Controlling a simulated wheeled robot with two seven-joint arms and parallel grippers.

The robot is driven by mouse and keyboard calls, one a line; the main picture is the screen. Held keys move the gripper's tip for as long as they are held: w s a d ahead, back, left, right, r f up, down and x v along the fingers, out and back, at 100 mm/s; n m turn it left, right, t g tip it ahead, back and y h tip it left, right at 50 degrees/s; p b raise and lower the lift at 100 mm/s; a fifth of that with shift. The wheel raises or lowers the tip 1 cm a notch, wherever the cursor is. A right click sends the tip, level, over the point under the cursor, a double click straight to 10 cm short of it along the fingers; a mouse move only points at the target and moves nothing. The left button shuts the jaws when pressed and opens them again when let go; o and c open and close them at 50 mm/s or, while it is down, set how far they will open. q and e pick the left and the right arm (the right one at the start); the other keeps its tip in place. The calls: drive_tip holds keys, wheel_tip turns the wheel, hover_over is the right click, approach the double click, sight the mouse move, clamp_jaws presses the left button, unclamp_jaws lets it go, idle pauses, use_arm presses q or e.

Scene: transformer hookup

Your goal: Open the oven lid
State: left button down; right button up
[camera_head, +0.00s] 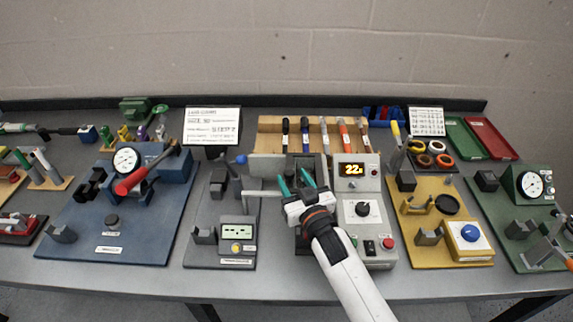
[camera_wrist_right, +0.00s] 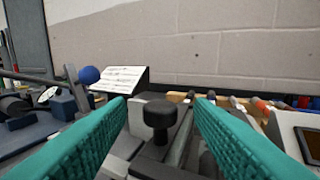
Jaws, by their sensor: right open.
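The oven (camera_head: 357,215) is a grey box on the bench with a lit display reading about 22, a dial and buttons on its right side. Its dark top part, probably the lid (camera_head: 307,163), lies to the left of the display and is partly hidden by my gripper. My right gripper (camera_head: 296,183) is open above the front of that part, its teal fingers apart and empty. In the right wrist view a black round knob (camera_wrist_right: 160,113) on a short stem shows in the gap between the fingers, a little beyond their tips. I cannot tell whether they touch it.
A yellow board (camera_head: 440,200) stands close on the right. A wooden rack (camera_head: 270,135) of coloured pens is behind. A blue ball-ended lever (camera_head: 241,159) sticks up at the left.

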sight(286, 168)
drive_tip(key=shift+x, duration=2.65)
drive_tip(key=shift+f, duration=0.1)
drive_tip(key=shift+c, duration=0.3)
clamp_jaws()
